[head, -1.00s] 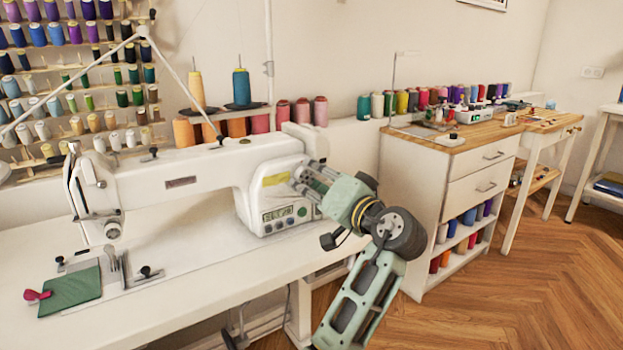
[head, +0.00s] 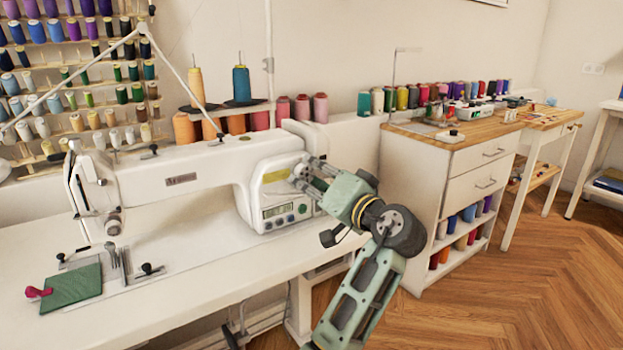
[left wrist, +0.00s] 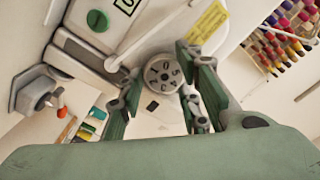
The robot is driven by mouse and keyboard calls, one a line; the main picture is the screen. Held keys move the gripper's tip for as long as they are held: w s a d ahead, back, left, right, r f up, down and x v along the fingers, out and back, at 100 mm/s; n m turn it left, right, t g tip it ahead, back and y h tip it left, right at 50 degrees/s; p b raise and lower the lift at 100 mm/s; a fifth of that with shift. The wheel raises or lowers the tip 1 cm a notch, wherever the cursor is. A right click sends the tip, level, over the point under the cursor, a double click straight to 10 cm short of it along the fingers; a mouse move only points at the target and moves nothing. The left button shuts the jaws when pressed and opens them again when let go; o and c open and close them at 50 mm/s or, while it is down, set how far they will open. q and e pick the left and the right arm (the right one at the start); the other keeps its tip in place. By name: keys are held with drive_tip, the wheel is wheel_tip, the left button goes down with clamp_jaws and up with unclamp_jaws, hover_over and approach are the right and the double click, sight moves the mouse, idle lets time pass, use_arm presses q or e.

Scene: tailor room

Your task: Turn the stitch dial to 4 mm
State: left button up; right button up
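The white sewing machine (head: 180,180) stands on its table, with a small display (head: 277,211) and round buttons on its right end. The round grey stitch dial (left wrist: 164,75) shows in the left wrist view with digits on its face, among them a 0 and a 5. My left gripper (head: 303,173) is at the machine's right end and hides the dial in the head view. In the left wrist view its two green fingers (left wrist: 158,82) are apart, one on each side of the dial. Whether they touch it I cannot tell. My right gripper is not in view.
A green cloth (head: 72,288) lies near the needle area. Thread cones (head: 241,84) stand behind the machine, and a yellow label (left wrist: 208,22) is beside the dial. A white drawer cabinet (head: 420,185) stands to the right, with open wooden floor before it.

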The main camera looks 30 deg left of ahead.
use_arm(q)
drive_tip(key=shift+o, duration=1.2)
drive_tip(key=shift+w+d, duration=0.2)
drive_tip(key=shift+d, duration=0.05)
drive_tip(key=shift+s, duration=0.1)
drive_tip(key=shift+s+d, duration=0.1)
drive_tip(key=shift+d, duration=0.1)
drive_tip(key=v, duration=1.1)
drive_tip(key=shift+d, duration=0.3)
